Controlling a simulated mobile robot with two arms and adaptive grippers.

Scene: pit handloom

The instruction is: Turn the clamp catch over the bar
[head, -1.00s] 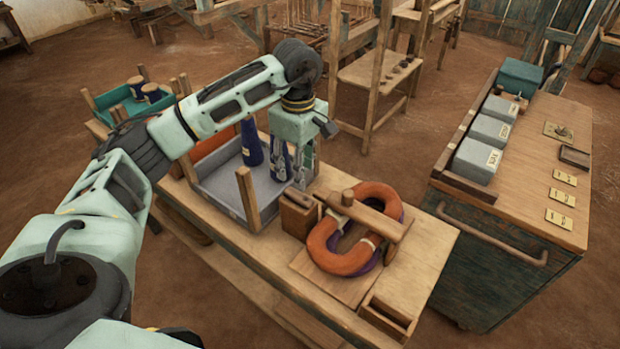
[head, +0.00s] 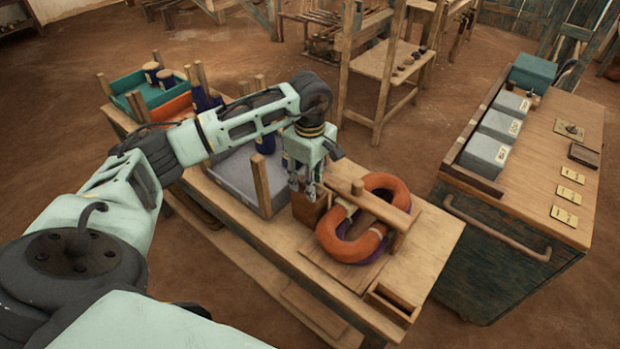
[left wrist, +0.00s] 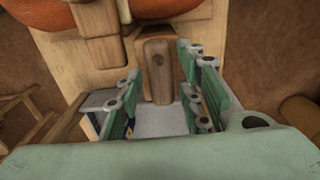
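The wooden bar (head: 372,206) lies across an orange ring-shaped hank (head: 338,245) on a board on the bench. My left gripper (head: 302,190) points down over this block. Its fingers are apart with nothing held, the block showing between and beyond them in the left wrist view. My right gripper is out of view.
A grey tray (head: 236,178) with dark blue cones lies left of the gripper, its wooden corner post (head: 262,186) close by. A small open wooden box (head: 392,303) sits at the bench's front right. A cabinet (head: 520,245) stands at right across a gap.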

